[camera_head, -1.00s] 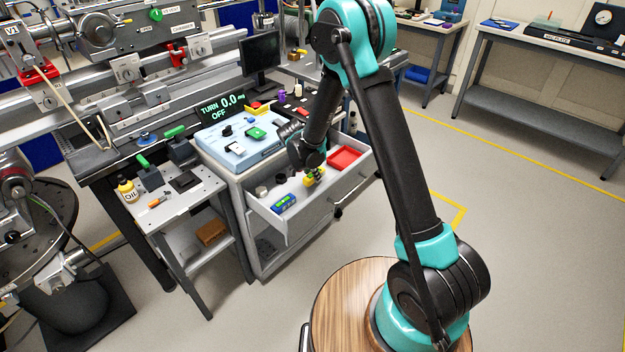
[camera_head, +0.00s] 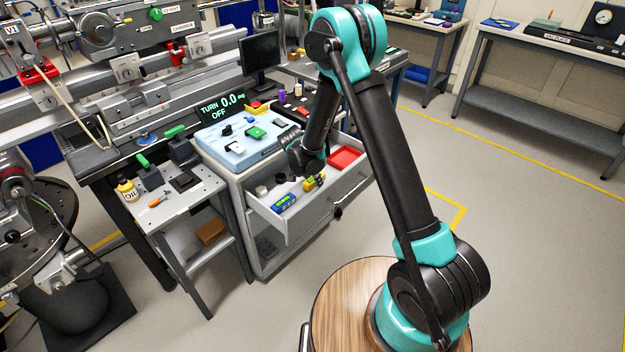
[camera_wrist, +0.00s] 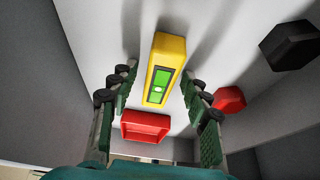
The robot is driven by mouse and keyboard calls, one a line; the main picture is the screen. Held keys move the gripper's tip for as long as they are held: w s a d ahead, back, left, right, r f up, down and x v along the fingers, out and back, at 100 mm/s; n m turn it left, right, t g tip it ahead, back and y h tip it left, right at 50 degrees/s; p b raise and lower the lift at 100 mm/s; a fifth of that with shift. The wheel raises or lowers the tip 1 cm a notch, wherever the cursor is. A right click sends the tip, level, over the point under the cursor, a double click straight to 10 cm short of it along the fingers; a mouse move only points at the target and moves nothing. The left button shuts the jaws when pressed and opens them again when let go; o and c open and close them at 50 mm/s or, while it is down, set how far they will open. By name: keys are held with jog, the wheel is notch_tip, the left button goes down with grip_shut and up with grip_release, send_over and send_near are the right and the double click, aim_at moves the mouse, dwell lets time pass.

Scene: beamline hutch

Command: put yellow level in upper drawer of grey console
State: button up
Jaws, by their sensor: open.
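The yellow level (camera_head: 314,182), with a green window, lies inside the open upper drawer (camera_head: 288,232) of the grey console (camera_head: 236,195). In the wrist view the yellow level (camera_wrist: 166,64) lies on the pale drawer floor. My gripper (camera_head: 309,168) is above it in the head view, partly hiding it. In the wrist view my gripper (camera_wrist: 158,92) is open, with one green finger on each side of the level's near end. Gaps show between the level and both fingers.
A red tray (camera_head: 346,158) sits at the drawer's right; it also shows in the wrist view (camera_wrist: 146,126). A blue-green item (camera_head: 285,202) lies at the drawer's left. A dark block (camera_wrist: 290,45) and a red piece (camera_wrist: 230,100) are right of the level.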

jog(key=v, duration=1.2)
jog(key=s+d+r+n, duration=0.1)
jog(key=s+d+r, duration=0.15)
jog(key=d, duration=0.35)
jog(key=s+d+r+n+y, duration=0.1)
jog(key=s+d+r, duration=0.15)
jog(key=d, duration=0.35)
jog(key=s+d+r+n, duration=0.1)
jog(key=s+d+r, duration=0.15)
jog(key=d, duration=0.25)
jog(key=s+d+n+y, duration=0.1)
jog(key=s+d+n, duration=0.1)
jog(key=s+d, duration=0.4)
jog(key=s+d+f+n, duration=0.1)
jog(key=s+d+n, duration=0.1)
jog(key=s+d, duration=0.4)
jog(key=s, duration=0.4)
jog(key=shift+s+f+n+t+y, duration=0.2)
jog(key=shift+n+t+y, duration=0.1)
jog(key=shift+t+y, duration=0.1)
jog(key=shift+a, duration=0.1)
